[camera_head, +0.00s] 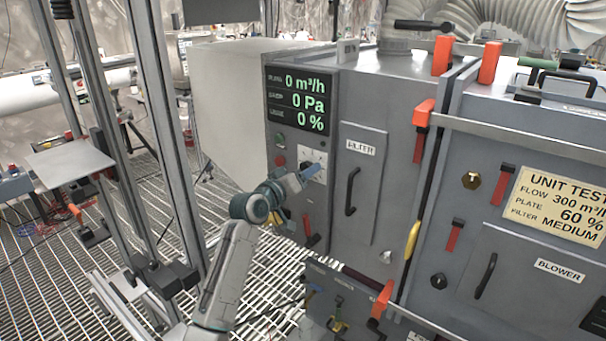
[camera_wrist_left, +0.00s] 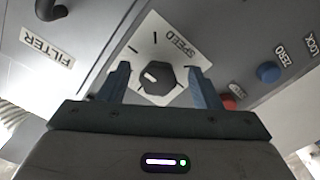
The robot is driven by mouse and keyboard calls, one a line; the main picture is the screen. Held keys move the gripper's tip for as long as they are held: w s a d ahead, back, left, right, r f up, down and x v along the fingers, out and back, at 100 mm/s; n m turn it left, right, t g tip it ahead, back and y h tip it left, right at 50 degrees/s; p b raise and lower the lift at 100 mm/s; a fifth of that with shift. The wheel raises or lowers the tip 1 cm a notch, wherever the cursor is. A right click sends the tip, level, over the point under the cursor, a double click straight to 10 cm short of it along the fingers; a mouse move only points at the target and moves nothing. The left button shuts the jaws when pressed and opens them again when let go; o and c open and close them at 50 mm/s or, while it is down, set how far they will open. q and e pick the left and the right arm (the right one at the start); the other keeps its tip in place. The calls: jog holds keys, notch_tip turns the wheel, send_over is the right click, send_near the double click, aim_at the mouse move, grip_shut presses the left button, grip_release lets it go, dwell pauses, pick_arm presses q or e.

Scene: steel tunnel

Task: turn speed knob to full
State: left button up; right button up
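The speed knob (camera_wrist_left: 153,77) is a dark, faceted knob on a white plate marked SPEED, with tick marks around it. In the head view its white plate (camera_head: 317,158) sits below the display, partly hidden by my gripper. My left gripper (camera_wrist_left: 160,82) is open, with one blue finger on each side of the knob. In the head view the left gripper (camera_head: 308,174) reaches the panel from the left. The display (camera_head: 298,100) reads 0 m³/h, 0 Pa and 0 %. My right gripper is not in view.
A blue ZERO button (camera_wrist_left: 268,72) and a red button (camera_wrist_left: 229,103) lie beside the knob plate. The FILTER door (camera_head: 359,190) with its black handle is to the right. A sign (camera_head: 560,203) reads 300 m³/h, 60 %, MEDIUM. Orange-handled latches (camera_head: 423,113) stick out further right.

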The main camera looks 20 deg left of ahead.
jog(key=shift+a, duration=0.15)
pick_arm(q)
jog(key=b+v, duration=0.2)
jog(key=v, duration=0.8)
jog(key=shift+s, duration=0.4)
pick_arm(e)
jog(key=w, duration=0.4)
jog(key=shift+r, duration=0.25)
pick_arm(q)
jog(key=shift+a, duration=0.15)
